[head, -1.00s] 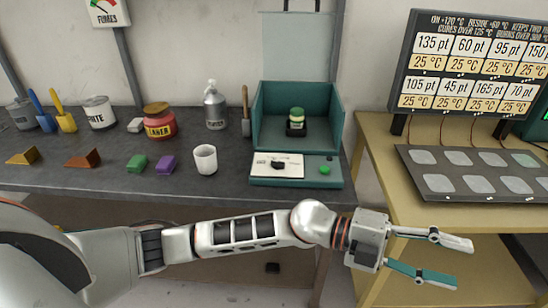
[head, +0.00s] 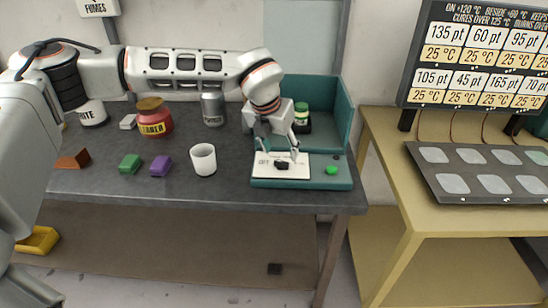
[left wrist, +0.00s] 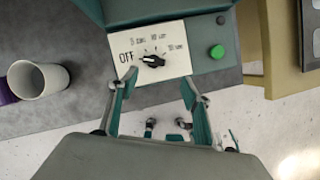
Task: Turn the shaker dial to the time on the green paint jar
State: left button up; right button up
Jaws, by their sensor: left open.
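The shaker is a teal box (head: 343,125) with a front panel. Its black dial (head: 282,165) sits on a white label plate (head: 300,170); in the left wrist view, the dial (left wrist: 153,61) has a white mark that seems to face the OFF side. The other dial labels are too small to read surely. A green-lidded jar (head: 301,109) stands inside the box; its label is unreadable. My left gripper (head: 279,155) is open and points down just above the dial. In the left wrist view its fingertips (left wrist: 159,84) are apart, with the dial slightly beyond them.
A green button (head: 331,170) is right of the dial. A white cup (head: 203,160) stands left of the shaker, near a purple block (head: 161,164), a green block (head: 130,163) and a red jar (head: 154,120). A yellow table (head: 400,215) is on the right.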

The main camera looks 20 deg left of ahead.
aim_at(281, 162)
pick_arm(q)
jog(key=shift+w+a+p+x, duration=0.1)
jog(key=shift+a+p+x, duration=0.1)
jog(key=shift+x, duration=1.05)
jog(key=shift+w+a+p+x, duration=0.15)
jog(key=shift+a+x, duration=0.05)
jog(key=shift+x, duration=1)
jog(key=shift+w+a+p+x, duration=0.1)
jog(key=shift+a+p+x, duration=0.1)
jog(key=shift+x, duration=1.05)
jog(key=shift+r, duration=0.1)
jog(key=c, duration=1.1)
